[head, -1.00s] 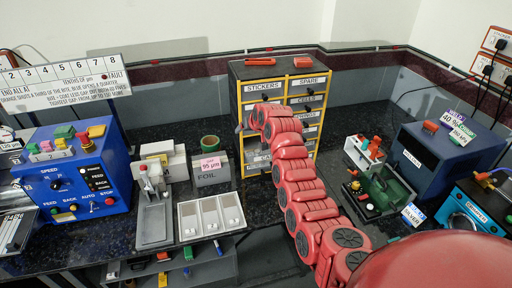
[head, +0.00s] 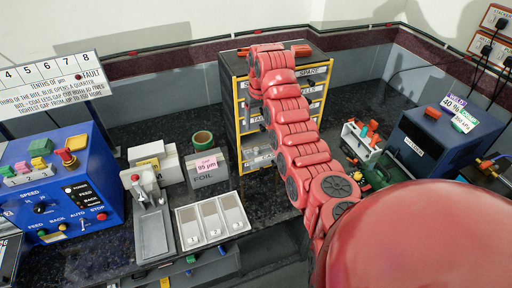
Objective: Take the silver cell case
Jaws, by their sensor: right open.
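I cannot make out a silver cell case in the head view; the drawers and my arm may hide it. A yellow-framed drawer cabinet (head: 236,100) with labelled drawers stands at the back of the bench. My right arm (head: 300,150) reaches up from the lower right across the cabinet's front. My right gripper (head: 251,88) is at the cabinet's upper left front, small and mostly hidden by my arm; it is open, and I see nothing held in it. My left gripper is not in view.
A blue control box (head: 60,190) stands at left. A small press (head: 150,225), a three-compartment white tray (head: 213,220) and a foil box (head: 206,172) are in the middle. A dark blue machine (head: 440,140) and a green device (head: 395,172) are at right. Red objects lie on the cabinet.

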